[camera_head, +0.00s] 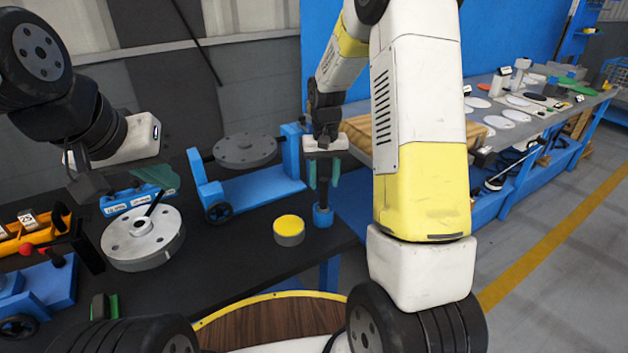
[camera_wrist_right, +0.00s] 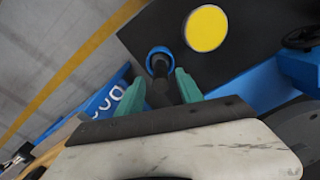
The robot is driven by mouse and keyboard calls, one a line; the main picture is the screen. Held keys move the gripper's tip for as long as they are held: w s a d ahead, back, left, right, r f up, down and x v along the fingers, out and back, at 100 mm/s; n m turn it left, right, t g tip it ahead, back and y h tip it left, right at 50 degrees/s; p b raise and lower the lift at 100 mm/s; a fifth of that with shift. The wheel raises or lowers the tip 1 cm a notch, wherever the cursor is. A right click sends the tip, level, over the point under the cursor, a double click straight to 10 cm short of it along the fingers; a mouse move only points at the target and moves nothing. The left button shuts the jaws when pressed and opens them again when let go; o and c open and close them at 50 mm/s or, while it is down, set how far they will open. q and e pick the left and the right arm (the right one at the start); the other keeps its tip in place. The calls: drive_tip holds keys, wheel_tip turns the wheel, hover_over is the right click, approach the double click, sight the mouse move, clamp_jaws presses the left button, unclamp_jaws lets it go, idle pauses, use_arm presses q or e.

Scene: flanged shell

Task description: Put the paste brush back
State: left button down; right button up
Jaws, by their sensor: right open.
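The paste brush (camera_wrist_right: 160,88) shows as a dark upright shaft in the right wrist view. Its lower end is in a small blue cup (camera_head: 322,216) at the bench's right edge; the cup's rim also shows in the right wrist view (camera_wrist_right: 160,51). My right gripper (camera_head: 323,182) is above the cup, pointing down. It is open, with one teal finger on each side of the shaft. The tin with a yellow top (camera_head: 289,229) stands left of the cup. My left gripper (camera_head: 150,182) is over a grey flanged disc (camera_head: 145,245); its finger gap is unclear.
A blue stand with a grey round flange (camera_head: 245,150) is behind the tin. A thin dark rod (camera_head: 155,203) slants up from the disc near my left gripper. An orange tray (camera_head: 30,232) sits far left. The black bench is clear in front of the tin.

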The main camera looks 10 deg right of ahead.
wheel_tip(320, 180, up, 5)
drive_tip(key=shift+f, duration=0.1)
drive_tip(key=s+r+t+y, duration=0.1)
drive_tip(key=s+r+t, duration=0.2)
drive_tip(key=s+r, duration=0.75)
drive_tip(key=s+a+r+t, duration=0.1)
drive_tip(key=s+r, duration=0.2)
drive_tip(key=s, duration=0.4)
drive_tip(key=s+a+r+n+t+y, duration=0.1)
drive_tip(key=s+r+t, duration=0.1)
drive_tip(key=s, duration=0.4)
drive_tip(key=shift+s+r, duration=0.35)
drive_tip(key=shift+r, duration=0.05)
drive_tip(key=shift+a, duration=0.1)
